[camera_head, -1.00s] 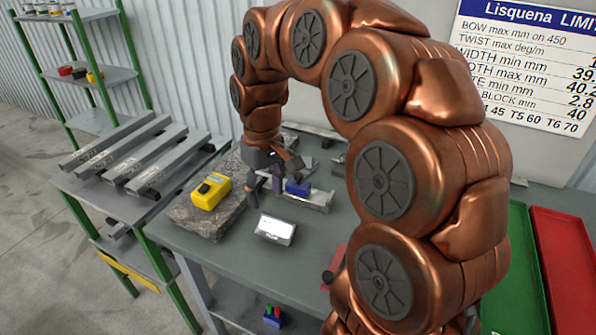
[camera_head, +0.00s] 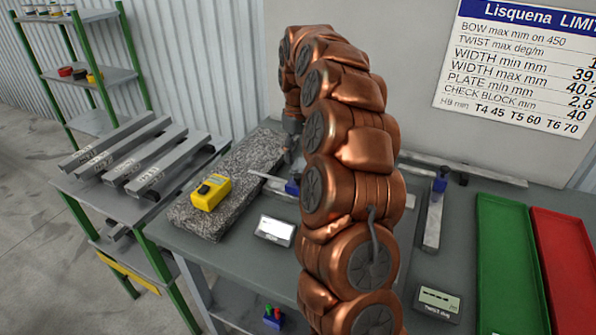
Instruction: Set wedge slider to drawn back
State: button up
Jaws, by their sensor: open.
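A small blue block (camera_head: 292,187) sits on a grey metal bar fixture on the table, left of my arm; I cannot tell for sure whether it is the wedge slider. My arm hides most of this fixture. Another blue piece (camera_head: 440,181) sits on a grey fixture right of my arm. My gripper (camera_head: 290,158) points down behind the blue block, by the granite slab's right edge. It is dark, small and partly hidden by my arm. It is open, and I see nothing held in it.
A granite slab (camera_head: 228,190) bears a yellow instrument (camera_head: 211,191). A white-faced display box (camera_head: 274,230) and a small readout (camera_head: 439,302) stand near the front. Green (camera_head: 506,255) and red (camera_head: 563,260) trays lie right. Steel bars (camera_head: 140,155) rest on the left rack.

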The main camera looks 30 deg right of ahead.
aim_at(298, 175)
jog(key=shift+f+p, duration=1.15)
jog(key=shift+f, duration=2.35)
grip_shut()
